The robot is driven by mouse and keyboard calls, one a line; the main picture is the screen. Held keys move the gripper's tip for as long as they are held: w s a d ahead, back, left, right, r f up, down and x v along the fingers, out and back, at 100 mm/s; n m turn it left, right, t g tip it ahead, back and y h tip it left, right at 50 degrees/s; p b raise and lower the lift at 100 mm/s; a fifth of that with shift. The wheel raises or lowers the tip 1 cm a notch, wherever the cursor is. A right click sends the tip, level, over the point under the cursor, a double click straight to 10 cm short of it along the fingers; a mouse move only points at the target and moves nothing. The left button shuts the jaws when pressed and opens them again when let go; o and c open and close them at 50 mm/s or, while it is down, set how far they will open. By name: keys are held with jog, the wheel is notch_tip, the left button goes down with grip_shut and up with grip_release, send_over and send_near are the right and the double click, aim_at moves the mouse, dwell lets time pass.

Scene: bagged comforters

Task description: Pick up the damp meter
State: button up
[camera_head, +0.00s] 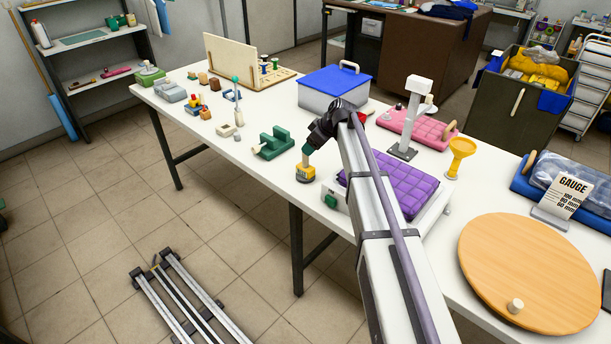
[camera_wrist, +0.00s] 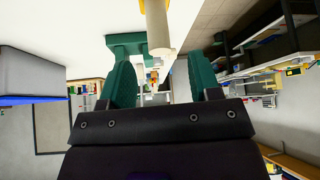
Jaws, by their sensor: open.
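What appears to be the damp meter (camera_head: 304,174) is a small yellow body with a pale label and dark markings, standing near the table's front edge. In the upside-down wrist view its cream post (camera_wrist: 158,32) shows near the fingertips, with a bit of yellow at the top edge. My gripper (camera_head: 307,152) is just above the yellow body in the head view. Its two green fingers (camera_wrist: 160,72) are apart, with the post's end roughly in line with the gap. I cannot tell whether the post is between them or just beyond. The gripper holds nothing.
A green clamp-like object (camera_head: 275,143) stands close by on the left. A blue-lidded box (camera_head: 335,84) is behind, and a purple bagged comforter (camera_head: 393,185) lies to the right under my arm. The white table (camera_head: 255,178) is bare between the yellow body and clamp.

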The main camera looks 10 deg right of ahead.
aim_at(303, 154)
jog(key=shift+x, duration=1)
jog(key=shift+r, duration=0.1)
jog(key=b+x, duration=0.4)
jog(key=x, duration=0.1)
jog(key=shift+w+d, duration=0.1)
jog(key=shift+r, duration=0.1)
jog(key=shift+c, duration=0.2)
grip_shut()
